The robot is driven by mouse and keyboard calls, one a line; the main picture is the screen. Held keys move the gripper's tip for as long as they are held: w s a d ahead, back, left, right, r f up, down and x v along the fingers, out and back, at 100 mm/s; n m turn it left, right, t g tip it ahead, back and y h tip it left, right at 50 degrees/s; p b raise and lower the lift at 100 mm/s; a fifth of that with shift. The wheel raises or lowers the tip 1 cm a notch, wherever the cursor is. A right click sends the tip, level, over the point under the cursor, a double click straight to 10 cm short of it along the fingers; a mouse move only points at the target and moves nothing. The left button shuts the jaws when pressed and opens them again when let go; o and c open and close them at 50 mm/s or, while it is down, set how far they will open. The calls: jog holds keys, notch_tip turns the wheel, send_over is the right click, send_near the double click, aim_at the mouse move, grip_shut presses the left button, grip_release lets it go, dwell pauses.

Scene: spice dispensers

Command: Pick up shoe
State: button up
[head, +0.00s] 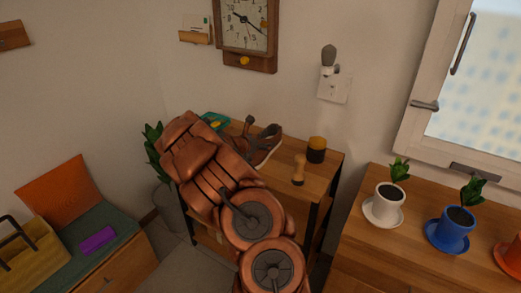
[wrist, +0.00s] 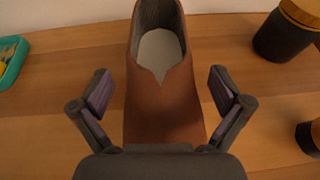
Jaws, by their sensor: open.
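A brown shoe (head: 264,149) stands on top of a wooden shelf unit, partly hidden behind my copper-coloured arm in the head view. In the wrist view the shoe (wrist: 163,90) lies between my fingers, with its dark-lined opening and pale insole towards the top. My gripper (wrist: 164,90) is open, one finger on each side of the shoe with a visible gap on both sides. In the head view part of my gripper (head: 259,130) shows beside the shoe. The front end of the shoe is hidden under the gripper body in the wrist view.
A dark jar with a yellow-brown lid (head: 316,149) and a small wooden object (head: 298,170) stand right of the shoe. A green tray (head: 214,121) is to the left. The wall is close behind. Potted plants (head: 388,203) stand on the right table.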

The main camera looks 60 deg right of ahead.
jog(key=c, duration=1.4)
jog(key=shift+r, duration=0.1)
